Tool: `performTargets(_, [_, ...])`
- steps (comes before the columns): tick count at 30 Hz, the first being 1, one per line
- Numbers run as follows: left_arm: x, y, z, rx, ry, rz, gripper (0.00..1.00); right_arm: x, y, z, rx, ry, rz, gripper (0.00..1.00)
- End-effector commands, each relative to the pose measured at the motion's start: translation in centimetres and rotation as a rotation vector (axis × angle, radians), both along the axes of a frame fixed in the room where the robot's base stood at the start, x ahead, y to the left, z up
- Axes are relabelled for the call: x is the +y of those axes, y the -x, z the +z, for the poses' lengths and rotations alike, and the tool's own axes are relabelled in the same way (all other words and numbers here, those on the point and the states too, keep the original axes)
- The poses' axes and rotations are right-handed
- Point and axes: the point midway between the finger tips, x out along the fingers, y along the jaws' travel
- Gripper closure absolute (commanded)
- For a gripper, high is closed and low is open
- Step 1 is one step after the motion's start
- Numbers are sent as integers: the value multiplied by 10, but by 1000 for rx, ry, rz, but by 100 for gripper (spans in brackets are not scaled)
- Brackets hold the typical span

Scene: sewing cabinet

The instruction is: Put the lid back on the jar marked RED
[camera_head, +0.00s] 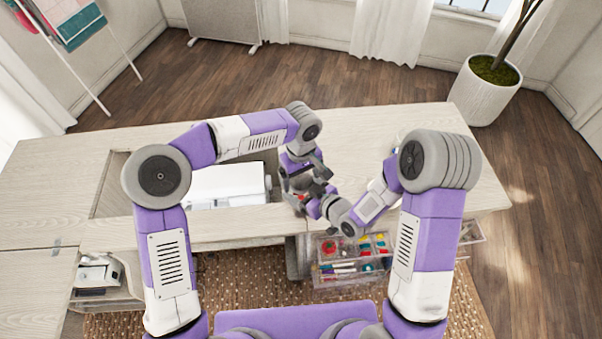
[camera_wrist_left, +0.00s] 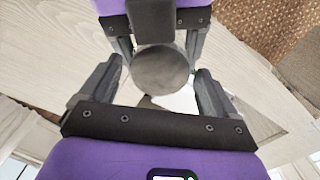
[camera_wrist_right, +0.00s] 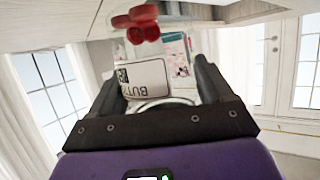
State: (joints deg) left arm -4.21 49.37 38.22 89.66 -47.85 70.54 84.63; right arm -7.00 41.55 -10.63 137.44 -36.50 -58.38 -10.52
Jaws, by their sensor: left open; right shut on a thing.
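My right gripper (camera_wrist_right: 160,85) is shut on a clear jar (camera_wrist_right: 185,92) above the cabinet top. Its white label (camera_wrist_right: 147,77) appears upside down in the right wrist view and shows "BUTT"; I cannot read a colour word. Red round pieces (camera_wrist_right: 140,25) show at the jar's far end.
The pale wooden cabinet top (camera_head: 400,125) has free room behind and right of the arms. A white sewing machine (camera_head: 225,183) sits in the recess on the left. A clear drawer with colourful supplies (camera_head: 350,258) stands out below the front edge. A potted plant (camera_head: 488,95) stands beyond.

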Motion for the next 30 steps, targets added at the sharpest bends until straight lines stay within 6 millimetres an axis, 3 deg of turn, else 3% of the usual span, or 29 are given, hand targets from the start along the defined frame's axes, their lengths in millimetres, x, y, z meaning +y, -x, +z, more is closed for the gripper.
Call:
performTargets(2, [0,0,0,0,0,0,10,0,0,1,-2,-1,0,100])
performTargets(13, [0,0,0,0,0,0,66,0,0,0,-2,-1,0,100])
performTargets(17, [0,0,0,0,0,-33,68,0,0,0,-1,-1,0,100])
performTargets(24, [0,0,0,-1,0,-255,68,0,0,0,-1,-1,0,100])
performTargets(30, [0,0,1,-1,0,-285,68,0,0,0,-1,-1,0,100])
